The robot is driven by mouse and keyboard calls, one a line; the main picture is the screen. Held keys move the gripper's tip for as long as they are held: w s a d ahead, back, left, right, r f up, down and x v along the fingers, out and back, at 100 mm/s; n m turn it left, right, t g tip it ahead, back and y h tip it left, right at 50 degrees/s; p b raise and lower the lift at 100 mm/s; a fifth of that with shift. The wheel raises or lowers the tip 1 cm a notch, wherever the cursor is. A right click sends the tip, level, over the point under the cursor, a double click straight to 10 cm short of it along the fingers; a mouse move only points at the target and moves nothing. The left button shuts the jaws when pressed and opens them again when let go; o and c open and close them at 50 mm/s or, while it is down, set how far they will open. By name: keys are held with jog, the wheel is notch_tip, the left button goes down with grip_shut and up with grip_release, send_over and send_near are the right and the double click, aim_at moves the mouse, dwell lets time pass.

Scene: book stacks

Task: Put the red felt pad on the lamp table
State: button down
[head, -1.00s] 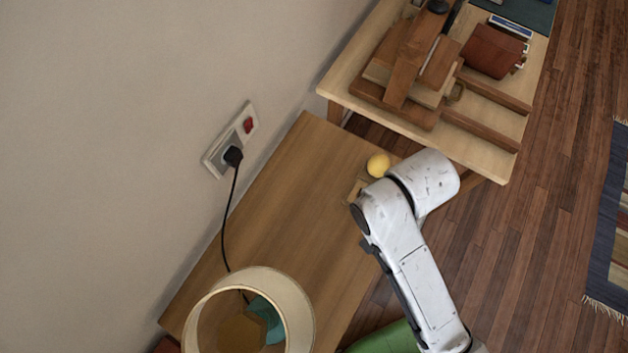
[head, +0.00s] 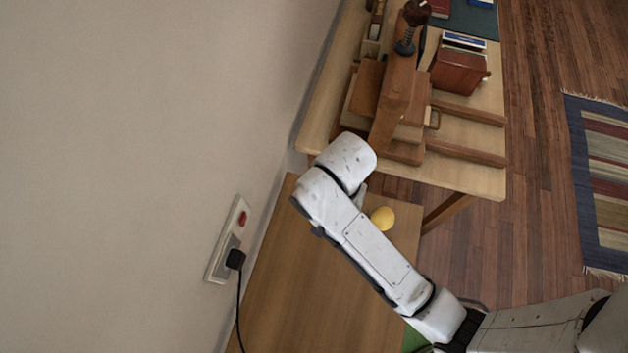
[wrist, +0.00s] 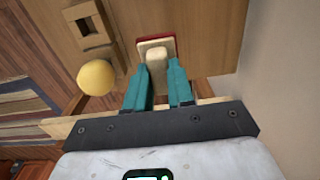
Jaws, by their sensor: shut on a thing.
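In the wrist view the red felt pad (wrist: 170,41) shows as a red edge around a cream block-shaped grip (wrist: 153,54). My gripper (wrist: 160,72), with teal fingers, is shut on that grip. The pad is seen against the brown wooden top of the lamp table (wrist: 210,45); I cannot tell whether it touches it. In the head view the lamp table (head: 300,290) lies below the workbench, beside the wall. My arm's white links hide the gripper and pad there. The lamp is out of view.
A pale workbench (head: 470,175) holds wooden boards. A wall socket (head: 228,240) has a cable.

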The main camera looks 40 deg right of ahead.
jog(key=w+f, duration=0.4)
jog(key=w, duration=0.1)
jog(key=w+f, duration=0.2)
jog(key=f, duration=0.1)
jog(key=shift+w+a+f, duration=0.1)
jog(key=shift+w+a, duration=0.25)
jog(key=shift+s+f, duration=0.1)
jog(key=shift+f, duration=1.4)
jog(key=c, duration=1)
grip_release()
jog(key=shift+r, duration=0.1)
notch_tip(320, 180, up, 12)
jog(key=shift+f, duration=0.1)
